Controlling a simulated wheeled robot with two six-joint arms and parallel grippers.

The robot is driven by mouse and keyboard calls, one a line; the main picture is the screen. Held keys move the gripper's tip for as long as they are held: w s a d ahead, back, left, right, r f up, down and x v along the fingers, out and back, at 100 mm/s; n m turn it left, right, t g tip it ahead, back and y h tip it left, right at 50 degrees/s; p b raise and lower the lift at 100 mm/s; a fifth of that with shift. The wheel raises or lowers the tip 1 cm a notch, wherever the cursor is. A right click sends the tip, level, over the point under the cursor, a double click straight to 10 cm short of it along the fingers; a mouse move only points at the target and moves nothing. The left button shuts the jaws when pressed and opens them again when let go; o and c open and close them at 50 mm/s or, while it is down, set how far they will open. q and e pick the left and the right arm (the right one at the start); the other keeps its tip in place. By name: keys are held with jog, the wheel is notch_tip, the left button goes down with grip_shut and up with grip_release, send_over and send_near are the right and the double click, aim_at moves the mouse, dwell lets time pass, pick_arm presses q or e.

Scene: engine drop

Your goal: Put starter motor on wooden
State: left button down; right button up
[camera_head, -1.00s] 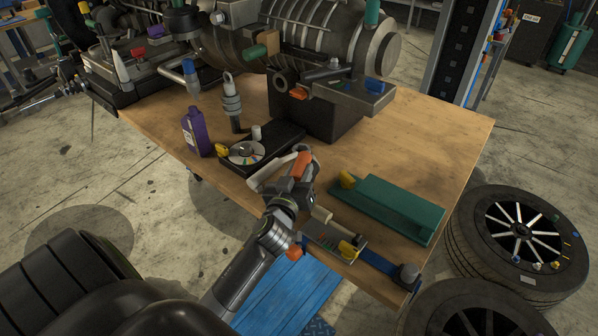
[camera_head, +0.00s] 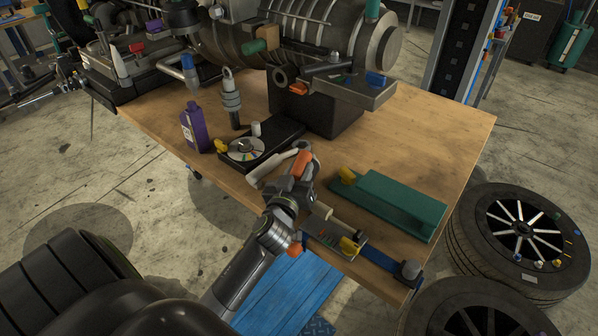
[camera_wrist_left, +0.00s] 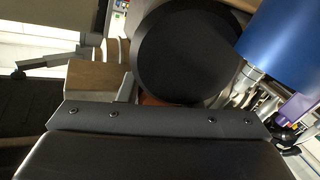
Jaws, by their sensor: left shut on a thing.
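My left gripper (camera_head: 296,168) is low over the front of the wooden table (camera_head: 440,120), between the disc and the green box. It is shut on a part, mostly hidden by the gripper and wrist in the head view. In the left wrist view a dark round-ended part (camera_wrist_left: 185,52) fills the space just beyond the gripper's bolted edge (camera_wrist_left: 160,117). It appears to be the starter motor, but its full shape is hidden. Whether it touches the table cannot be told. My right gripper is not in view.
The large engine (camera_head: 300,30) stands at the back. A purple bottle (camera_head: 194,130), shiny disc (camera_head: 245,149) and dark flat case (camera_head: 280,138) are left of the gripper. A green box (camera_head: 395,203) is to the right. Bare wood lies at the table's right side.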

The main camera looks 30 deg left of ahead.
pick_arm(q)
jog(key=c, duration=1.1)
grip_release()
jog(key=shift+r, duration=0.1)
jog(key=shift+o, duration=0.8)
notch_tip(320, 180, up, 10)
jog(key=shift+f, duration=0.1)
